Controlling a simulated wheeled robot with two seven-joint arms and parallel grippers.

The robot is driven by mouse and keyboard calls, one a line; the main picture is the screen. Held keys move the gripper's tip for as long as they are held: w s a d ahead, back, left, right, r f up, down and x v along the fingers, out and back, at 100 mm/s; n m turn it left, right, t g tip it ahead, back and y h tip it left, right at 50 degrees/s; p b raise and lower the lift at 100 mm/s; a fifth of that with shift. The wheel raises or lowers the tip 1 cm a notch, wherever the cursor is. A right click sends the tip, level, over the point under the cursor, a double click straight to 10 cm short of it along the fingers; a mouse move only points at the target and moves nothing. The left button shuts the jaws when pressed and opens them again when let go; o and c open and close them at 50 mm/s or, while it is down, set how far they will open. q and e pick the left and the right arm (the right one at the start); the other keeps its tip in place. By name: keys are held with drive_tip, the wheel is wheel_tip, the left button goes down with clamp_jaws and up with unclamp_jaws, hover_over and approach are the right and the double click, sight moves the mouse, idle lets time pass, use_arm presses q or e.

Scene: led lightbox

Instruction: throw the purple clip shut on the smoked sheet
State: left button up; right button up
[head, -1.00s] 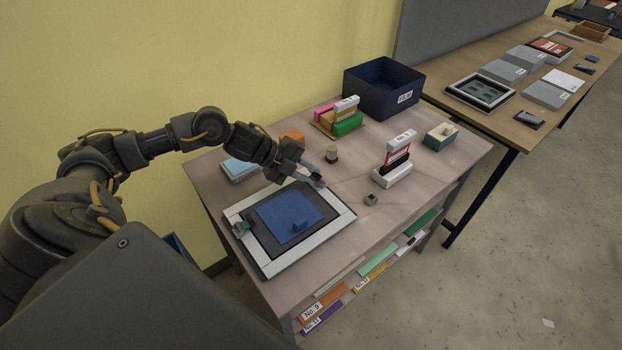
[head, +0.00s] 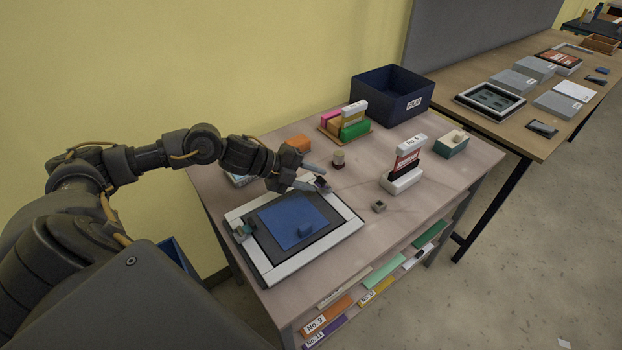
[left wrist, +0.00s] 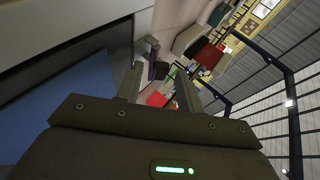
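The lightbox (head: 331,243) lies on the near table, with a white frame around a dark grey panel that looks like the smoked sheet (head: 325,219). A blue sheet (head: 284,217) with a small blue block on it lies over the panel. A small dark, purplish clip (head: 322,184) sits at the box's far right corner; whether it is up or down is too small to tell. My left gripper (head: 307,176) is open beside the dark clip. Its spread fingers show in the left wrist view (left wrist: 158,88). My right gripper is out of view.
Behind are an orange block (head: 299,143), coloured blocks on a tray (head: 330,133) and a navy bin (head: 392,95).

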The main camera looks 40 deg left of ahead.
use_arm(q)
drive_tip(key=shift+f, duration=0.1)
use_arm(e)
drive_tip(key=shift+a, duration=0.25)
use_arm(q)
drive_tip(key=shift+s+a, duration=0.1)
drive_tip(key=shift+s+a, duration=0.2)
drive_tip(key=b+v, duration=0.1)
drive_tip(key=v, duration=0.7)
drive_tip(key=shift+b, duration=0.35)
drive_tip(key=shift+r+v, duration=0.2)
drive_tip(key=shift+v, duration=0.9)
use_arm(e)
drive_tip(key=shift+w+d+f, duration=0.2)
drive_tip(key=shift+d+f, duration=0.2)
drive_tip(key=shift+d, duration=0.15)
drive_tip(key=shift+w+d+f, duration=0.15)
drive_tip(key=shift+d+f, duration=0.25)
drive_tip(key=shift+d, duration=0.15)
use_arm(q)
drive_tip(key=shift+w+d, duration=0.1)
